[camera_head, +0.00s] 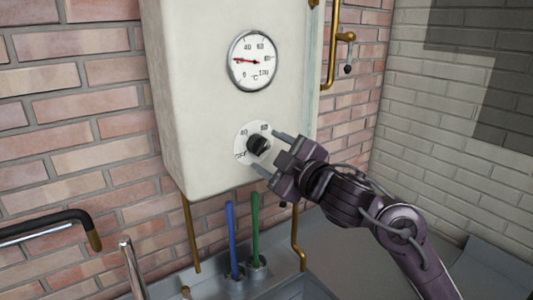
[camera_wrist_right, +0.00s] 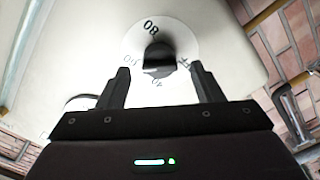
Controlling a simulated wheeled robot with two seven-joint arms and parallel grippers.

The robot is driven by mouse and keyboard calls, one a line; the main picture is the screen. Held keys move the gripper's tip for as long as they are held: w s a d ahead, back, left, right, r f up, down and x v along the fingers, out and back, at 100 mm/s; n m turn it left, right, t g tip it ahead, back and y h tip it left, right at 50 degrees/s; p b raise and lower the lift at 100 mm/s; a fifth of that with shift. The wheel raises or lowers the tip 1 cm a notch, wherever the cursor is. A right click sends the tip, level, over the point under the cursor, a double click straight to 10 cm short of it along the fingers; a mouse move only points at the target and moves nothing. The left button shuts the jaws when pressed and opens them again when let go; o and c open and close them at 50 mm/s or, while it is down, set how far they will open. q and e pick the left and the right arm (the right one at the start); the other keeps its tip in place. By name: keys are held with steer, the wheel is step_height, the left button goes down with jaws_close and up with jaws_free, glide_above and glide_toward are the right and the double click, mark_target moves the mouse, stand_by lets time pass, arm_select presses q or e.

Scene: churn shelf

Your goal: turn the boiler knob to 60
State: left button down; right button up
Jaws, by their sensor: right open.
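The boiler (camera_head: 205,100) is a cream box on the brick wall. The round gauge (camera_head: 255,61) above has a red needle pointing left, near 20. My right gripper (camera_head: 264,152) is open in front of the knob. In the right wrist view the knob (camera_wrist_right: 158,57) is ahead of and between the two spread fingers (camera_wrist_right: 160,82), with a gap on each side. My left gripper is not in view.
A blue rod (camera_head: 231,240) and a green rod (camera_head: 255,228) stand below the boiler. A black-and-metal handle or spout (camera_head: 50,226) is at lower left. Brass pipes (camera_head: 331,45) run beside and under the boiler. The grey counter (camera_head: 345,255) at right is clear.

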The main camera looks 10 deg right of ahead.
steer(key=v, duration=0.6)
steer(key=shift+w+b, duration=0.1)
steer(key=shift+b, duration=0.3)
